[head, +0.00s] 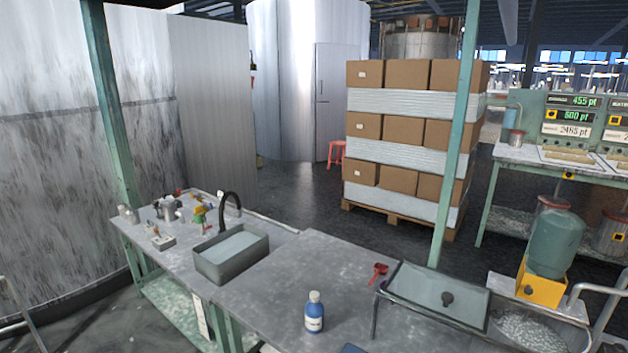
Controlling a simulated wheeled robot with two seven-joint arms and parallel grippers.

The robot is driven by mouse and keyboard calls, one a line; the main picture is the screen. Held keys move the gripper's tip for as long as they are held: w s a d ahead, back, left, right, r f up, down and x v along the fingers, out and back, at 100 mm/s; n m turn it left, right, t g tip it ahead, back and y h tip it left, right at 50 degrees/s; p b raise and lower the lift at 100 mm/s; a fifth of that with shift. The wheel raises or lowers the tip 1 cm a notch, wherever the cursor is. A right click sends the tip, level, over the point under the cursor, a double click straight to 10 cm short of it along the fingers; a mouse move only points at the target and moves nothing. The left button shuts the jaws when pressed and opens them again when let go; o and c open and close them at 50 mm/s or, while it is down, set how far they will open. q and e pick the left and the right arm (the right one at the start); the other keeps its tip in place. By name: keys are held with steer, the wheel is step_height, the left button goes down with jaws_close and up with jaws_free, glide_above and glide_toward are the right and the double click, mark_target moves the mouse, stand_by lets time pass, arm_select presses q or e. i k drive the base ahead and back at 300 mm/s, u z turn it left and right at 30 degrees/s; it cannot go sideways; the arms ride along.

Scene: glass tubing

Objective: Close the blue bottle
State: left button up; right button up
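The blue bottle (314,318) stands upright on the grey metal table (262,300), near the front edge of the picture. It has a white label and a pale top; at this size I cannot tell whether that top is a cap or a bare neck. I see no separate cap that I can make out. Neither of my grippers is in view.
A red scoop-like item (377,272) lies behind the bottle to the right, beside a lidded metal bin (440,290). A grey sink basin (232,254) with a black tap (229,205) is to the left. A blue item (353,349) shows at the bottom edge.

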mark_target(314, 311)
steer(key=u, duration=2.4)
steer(key=i, duration=1.6)
steer(key=z, duration=3.6)
